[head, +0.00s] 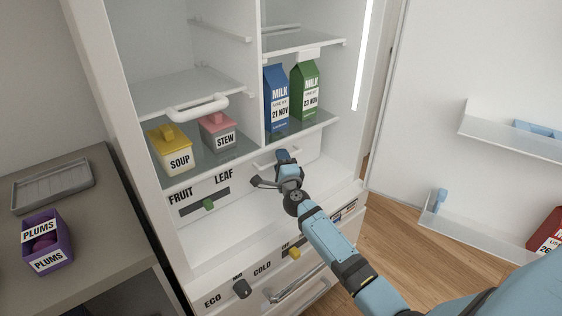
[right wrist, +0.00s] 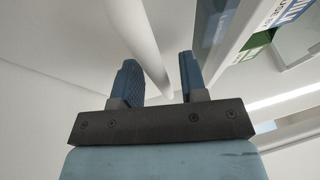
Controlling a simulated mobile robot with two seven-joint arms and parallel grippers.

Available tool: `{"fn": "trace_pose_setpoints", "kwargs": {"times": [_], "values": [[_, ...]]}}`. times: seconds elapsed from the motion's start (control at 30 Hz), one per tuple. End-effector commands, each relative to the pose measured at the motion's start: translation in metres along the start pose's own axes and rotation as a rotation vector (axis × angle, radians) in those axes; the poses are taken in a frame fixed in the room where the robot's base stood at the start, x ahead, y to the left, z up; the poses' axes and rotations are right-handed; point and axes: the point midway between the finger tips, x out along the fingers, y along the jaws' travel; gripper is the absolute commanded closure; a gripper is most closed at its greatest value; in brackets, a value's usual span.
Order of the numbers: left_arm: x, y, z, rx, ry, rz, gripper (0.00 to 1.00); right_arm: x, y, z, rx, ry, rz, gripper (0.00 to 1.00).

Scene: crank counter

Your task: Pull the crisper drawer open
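The crisper drawer (head: 238,186) is the white front marked FRUIT and LEAF, under the lowest glass shelf in the open fridge. It looks shut. Its pale bar handle (head: 263,164) is on the right part of the front, partly hidden by my gripper. My right gripper (head: 283,158) is at this handle. In the right wrist view, the white handle bar (right wrist: 146,42) runs between the two blue fingers of my right gripper (right wrist: 160,82). The fingers stand apart, with a gap visible on the bar's sides. My left gripper is not in view.
A soup tub (head: 172,156), a stew tub (head: 217,136), a blue milk carton (head: 276,98) and a green one (head: 305,92) stand on the shelf above. A lower drawer with a handle (head: 298,284) is below. A plum box (head: 45,243) sits on the left counter.

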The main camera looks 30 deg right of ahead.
Motion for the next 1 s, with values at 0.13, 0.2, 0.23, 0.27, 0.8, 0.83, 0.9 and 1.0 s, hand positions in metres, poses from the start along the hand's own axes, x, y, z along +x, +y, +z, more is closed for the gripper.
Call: {"fn": "trace_pose_setpoints", "kwargs": {"times": [0.13, 0.2, 0.23, 0.27, 0.8, 0.83, 0.9, 1.0], "values": [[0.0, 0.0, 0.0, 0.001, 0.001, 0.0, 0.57, 0.003, -0.001, 0.0, 0.0, 0.0, -0.001, 0.61], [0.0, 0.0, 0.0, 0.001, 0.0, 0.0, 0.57, 0.003, -0.001, 0.0, 0.0, 0.0, -0.001, 0.61], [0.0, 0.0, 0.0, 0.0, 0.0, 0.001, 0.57, 0.003, -0.001, 0.0, 0.0, 0.0, -0.001, 0.61], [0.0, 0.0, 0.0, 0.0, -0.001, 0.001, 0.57, 0.003, -0.001, 0.0, 0.0, 0.0, -0.001, 0.61], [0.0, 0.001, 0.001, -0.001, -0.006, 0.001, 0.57, -0.003, -0.001, -0.002, 0.0, 0.0, 0.001, 1.0], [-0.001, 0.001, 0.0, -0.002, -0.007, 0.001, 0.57, -0.005, -0.002, -0.003, 0.0, 0.0, 0.001, 1.0], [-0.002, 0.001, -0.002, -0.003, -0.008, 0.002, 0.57, -0.012, -0.004, -0.005, -0.001, 0.0, 0.001, 1.0], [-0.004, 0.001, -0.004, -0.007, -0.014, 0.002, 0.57, -0.026, -0.008, -0.011, -0.001, 0.0, 0.003, 1.0]]}}
